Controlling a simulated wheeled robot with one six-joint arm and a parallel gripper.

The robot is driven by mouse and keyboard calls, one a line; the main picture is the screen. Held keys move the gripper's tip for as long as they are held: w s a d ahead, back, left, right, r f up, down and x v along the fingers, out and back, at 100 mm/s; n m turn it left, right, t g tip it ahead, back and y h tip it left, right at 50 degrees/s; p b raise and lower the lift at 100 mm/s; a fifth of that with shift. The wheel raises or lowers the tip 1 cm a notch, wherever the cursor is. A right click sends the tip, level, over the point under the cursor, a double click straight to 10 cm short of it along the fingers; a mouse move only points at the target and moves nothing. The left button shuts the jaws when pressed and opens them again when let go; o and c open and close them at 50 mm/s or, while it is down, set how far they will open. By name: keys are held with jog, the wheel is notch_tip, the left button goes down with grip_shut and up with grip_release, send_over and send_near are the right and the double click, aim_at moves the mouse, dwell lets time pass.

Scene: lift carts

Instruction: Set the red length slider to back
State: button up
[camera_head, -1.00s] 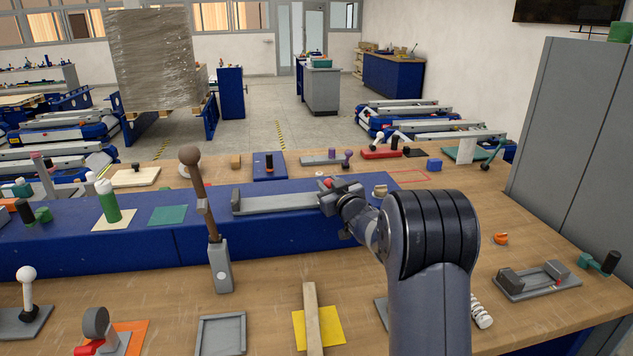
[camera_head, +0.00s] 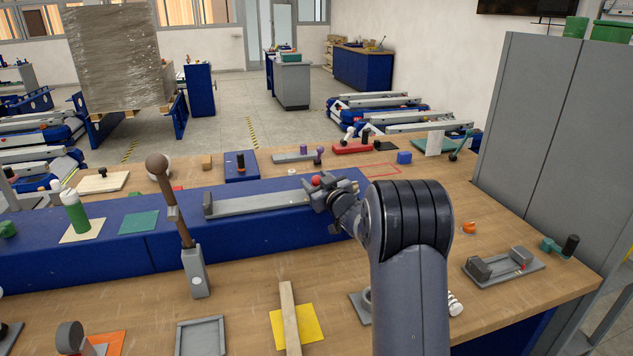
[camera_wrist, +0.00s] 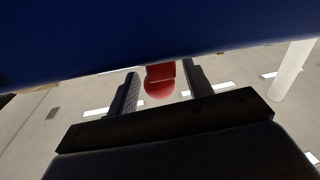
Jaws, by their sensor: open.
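The red slider knob (camera_head: 316,181) shows at the right end of a long grey rail (camera_head: 262,202) on the blue raised bench block. My gripper (camera_head: 325,194) is at this end of the rail, right beside the knob, and partly hides it. In the wrist view, the red knob (camera_wrist: 160,82) lies between the two dark fingers of my gripper (camera_wrist: 163,73). The fingers are open, with a visible gap on each side of the knob. The base of the knob and the rail are not clear in the wrist view.
A tall brown-knobbed lever (camera_head: 170,200) stands in front of the rail's left part. A blue block with a black knob (camera_head: 241,165) sits behind the rail. A grey cabinet (camera_head: 545,140) stands at the right.

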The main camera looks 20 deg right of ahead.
jog(key=shift+s, duration=0.1)
jog(key=s+d+b, duration=0.2)
jog(key=s, duration=0.8)
jog(key=shift+s, duration=0.25)
jog(key=shift+w, duration=0.15)
jog(key=w, duration=0.3)
jog(key=w+a+p, duration=0.1)
jog(key=w, duration=0.2)
jog(key=w+a+p, duration=0.1)
jog(key=w, duration=0.3)
jog(key=shift+w, duration=0.1)
jog(key=shift+w+a, duration=0.15)
jog(key=shift+a, duration=0.35)
